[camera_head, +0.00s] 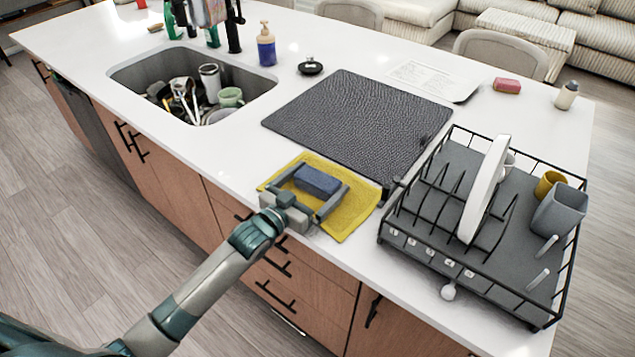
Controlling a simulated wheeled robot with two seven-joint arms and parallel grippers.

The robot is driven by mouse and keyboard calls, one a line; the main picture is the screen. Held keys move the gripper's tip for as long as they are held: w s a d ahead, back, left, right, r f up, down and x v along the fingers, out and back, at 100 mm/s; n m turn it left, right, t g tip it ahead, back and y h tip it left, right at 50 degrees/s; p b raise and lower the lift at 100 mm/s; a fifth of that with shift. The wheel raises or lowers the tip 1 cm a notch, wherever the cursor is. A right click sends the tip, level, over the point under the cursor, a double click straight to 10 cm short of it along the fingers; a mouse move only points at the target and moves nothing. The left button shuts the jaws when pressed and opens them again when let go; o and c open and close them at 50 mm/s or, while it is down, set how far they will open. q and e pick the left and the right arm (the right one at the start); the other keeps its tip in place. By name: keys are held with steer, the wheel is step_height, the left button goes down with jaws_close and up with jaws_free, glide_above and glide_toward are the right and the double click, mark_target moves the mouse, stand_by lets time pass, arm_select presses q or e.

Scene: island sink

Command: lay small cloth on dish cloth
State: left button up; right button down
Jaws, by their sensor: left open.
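A yellow cloth (345,216) lies flat on the white counter near its front edge, left of the dish rack. A small dark blue folded cloth or block (317,180) is on the far part of the yellow cloth. My left gripper (322,178) is open over the yellow cloth, one finger on each side of the blue piece. Gaps show between the fingers and the blue piece. The gripper body hides the near left part of the yellow cloth. My right gripper is not in view.
A dark textured mat (355,118) lies behind the yellow cloth. A black wire dish rack (430,255) with a plate and cups stands at right. A sink (250,88) with dishes is at left. A soap bottle (266,48) and pink sponge (507,86) stand farther back.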

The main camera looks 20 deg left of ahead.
arm_select(q)
steer(key=b+v, duration=0.1)
steer(key=v, duration=0.4)
steer(key=b+v, duration=0.1)
steer(key=v, duration=0.4)
steer(key=shift+s+a+r+b, duration=0.2)
steer(key=shift+s+r+b, duration=0.05)
steer(key=shift+s+b, duration=0.1)
steer(key=shift+s+a+r, duration=0.1)
steer(key=shift+s+a, duration=0.1)
steer(key=shift+s, duration=0.25)
stand_by(1.1)
steer(key=shift+s, duration=0.1)
